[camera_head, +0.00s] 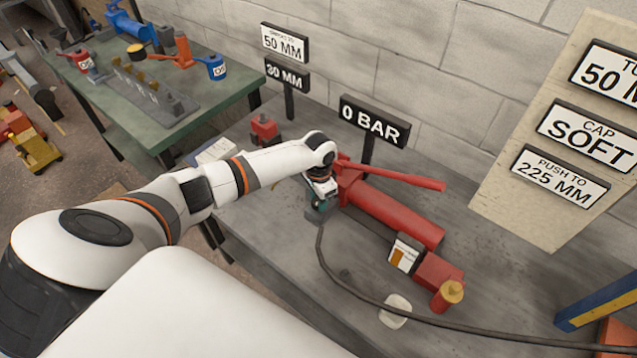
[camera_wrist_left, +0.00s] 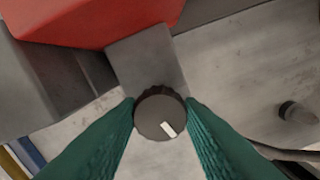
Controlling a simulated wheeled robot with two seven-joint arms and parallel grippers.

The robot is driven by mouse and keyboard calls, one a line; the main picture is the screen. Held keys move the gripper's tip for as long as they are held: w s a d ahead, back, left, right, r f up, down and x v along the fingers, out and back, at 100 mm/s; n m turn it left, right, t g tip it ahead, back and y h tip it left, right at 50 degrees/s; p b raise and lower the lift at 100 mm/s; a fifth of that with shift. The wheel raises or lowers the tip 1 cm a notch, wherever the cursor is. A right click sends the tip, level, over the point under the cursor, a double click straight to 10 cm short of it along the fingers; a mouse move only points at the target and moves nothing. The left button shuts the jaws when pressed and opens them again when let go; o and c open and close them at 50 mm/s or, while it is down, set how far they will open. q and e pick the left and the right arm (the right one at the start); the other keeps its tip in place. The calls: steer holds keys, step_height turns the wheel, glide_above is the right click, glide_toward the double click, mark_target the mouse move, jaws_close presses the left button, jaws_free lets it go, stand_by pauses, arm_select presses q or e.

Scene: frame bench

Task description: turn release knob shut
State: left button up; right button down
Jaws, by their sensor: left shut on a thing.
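The release knob (camera_wrist_left: 160,115) is a dark round knob with ridged edges and a white mark, seen in the left wrist view. The mark points toward the lower right there. My left gripper (camera_wrist_left: 161,112) has its two green fingers closed on the knob's opposite sides. In the head view my left gripper (camera_head: 321,203) is at the near left end of the red hand pump (camera_head: 395,214), and the knob is hidden there. The pump has a long red lever (camera_head: 400,176). My right gripper is in neither view.
A black hose (camera_head: 324,258) runs across the grey bench (camera_head: 290,265). A sign reading 0 BAR (camera_head: 374,121) stands behind the pump. A white lump (camera_head: 395,311) lies in front. A green table (camera_head: 180,85) with tools stands at the back left.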

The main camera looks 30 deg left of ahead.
arm_select(q)
steer(key=shift+r+m, duration=0.1)
steer(key=shift+m, duration=1.6)
steer(key=shift+p, duration=0.3)
steer(key=o, duration=1)
steer(key=shift+c, duration=0.2)
step_height(320, 180, up, 12)
steer(key=b, duration=0.1)
steer(key=shift+d, duration=0.1)
